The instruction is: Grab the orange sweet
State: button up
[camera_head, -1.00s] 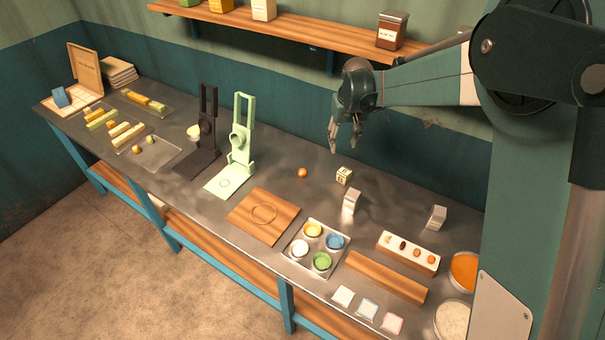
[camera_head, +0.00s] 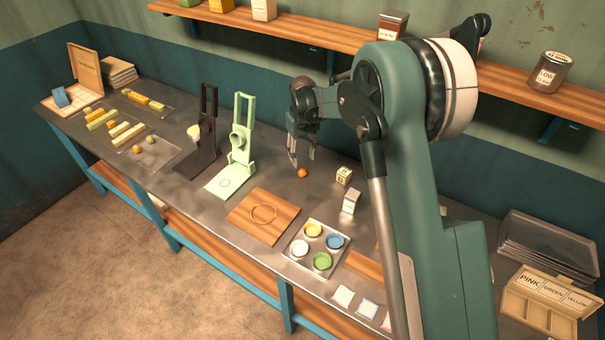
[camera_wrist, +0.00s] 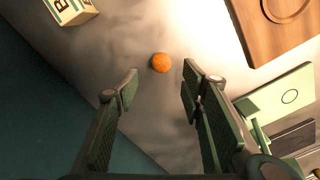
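The orange sweet (camera_head: 303,173) is a small round ball lying alone on the grey metal table (camera_head: 340,215). In the wrist view the sweet (camera_wrist: 161,62) lies beyond the fingertips, roughly in line with the gap between them. My gripper (camera_head: 301,160) is just above and beside the sweet, fingers pointing down. In the wrist view its two fingers (camera_wrist: 160,83) stand apart with nothing between them.
A lettered box (camera_head: 344,176) and a white box (camera_head: 351,201) stand right of the sweet. A light green press stand (camera_head: 240,150) is to the left. A wooden board (camera_head: 262,216) lies in front. A tray of colored cups (camera_head: 317,248) sits nearer.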

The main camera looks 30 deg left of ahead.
aim_at(303, 170)
jog(key=shift+f, duration=0.15)
jog(key=shift+f, duration=1.15)
jog(key=shift+f, duration=0.15)
jog(key=shift+s+f, duration=0.2)
jog(key=shift+f, duration=2.25)
jog(key=c, duration=0.9)
